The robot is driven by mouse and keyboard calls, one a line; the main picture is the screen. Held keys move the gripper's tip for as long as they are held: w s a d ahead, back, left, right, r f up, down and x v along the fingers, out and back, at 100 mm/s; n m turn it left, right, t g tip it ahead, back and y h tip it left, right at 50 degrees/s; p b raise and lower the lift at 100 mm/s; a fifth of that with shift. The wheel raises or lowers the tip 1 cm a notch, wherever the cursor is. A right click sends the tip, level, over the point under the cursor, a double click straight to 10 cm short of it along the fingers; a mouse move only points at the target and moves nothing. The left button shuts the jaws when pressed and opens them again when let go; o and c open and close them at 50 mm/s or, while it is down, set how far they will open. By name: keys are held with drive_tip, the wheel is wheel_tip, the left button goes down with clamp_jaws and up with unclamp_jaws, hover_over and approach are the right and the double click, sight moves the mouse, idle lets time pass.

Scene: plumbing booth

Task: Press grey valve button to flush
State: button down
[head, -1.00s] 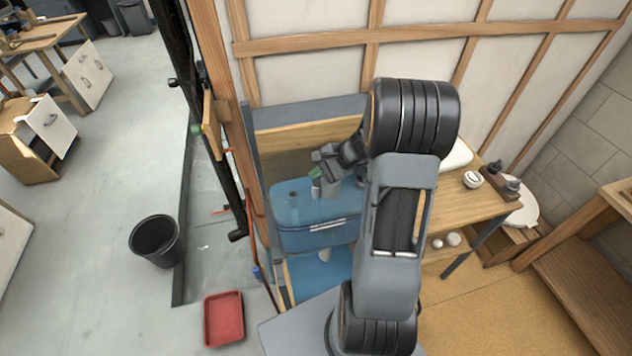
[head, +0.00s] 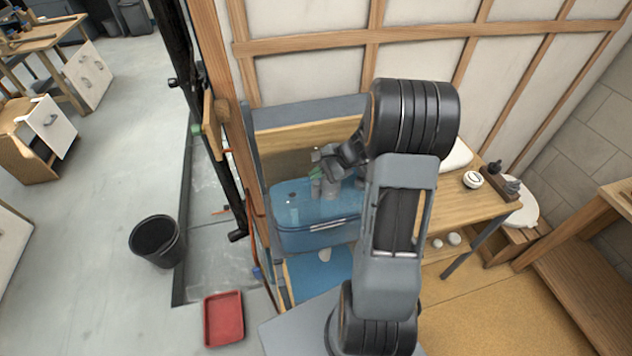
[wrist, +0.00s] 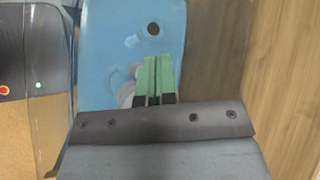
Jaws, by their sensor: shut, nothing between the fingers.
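A translucent blue tank (head: 312,240) stands at the left end of the wooden bench. A pale upright part (head: 293,212) shows through its left side. My gripper (head: 314,174), with green fingertips, is over the right-back part of the tank. In the wrist view the shut, empty fingers (wrist: 153,64) point across the blue tank top (wrist: 110,50). A dark round hole (wrist: 153,29) lies just beyond the tips. A pale grey round part (wrist: 126,94) is partly hidden beside the fingers. I cannot tell whether it is the valve button, or whether the fingers touch anything.
The bench (head: 455,200) carries a white cup (head: 473,180) and a dark fixture on a wooden block. A wooden partition wall stands behind. A black bucket (head: 156,241) and red tray (head: 224,318) are on the floor at left. My arm blocks the view of the bench's middle.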

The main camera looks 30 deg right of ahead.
sight(317, 189)
drive_tip(key=shift+f, duration=0.15)
idle(0.4)
drive_tip(key=shift+f+b, duration=0.3)
drive_tip(key=shift+b, duration=0.15)
drive_tip(key=shift+f, duration=0.2)
idle(0.4)
drive_tip(key=shift+s+a+f+b, duration=0.1)
drive_tip(key=shift+s+f+b, duration=0.3)
drive_tip(key=shift+f+b, duration=0.45)
idle(0.6)
drive_tip(key=shift+r, duration=0.2)
drive_tip(key=shift+w+r+p, duration=0.3)
drive_tip(key=shift+r+p, duration=0.2)
drive_tip(key=shift+r, duration=0.25)
drive_tip(key=shift+w+r+p, duration=0.1)
drive_tip(key=shift+r+p, duration=1.8)
drive_tip(key=shift+r, duration=0.65)
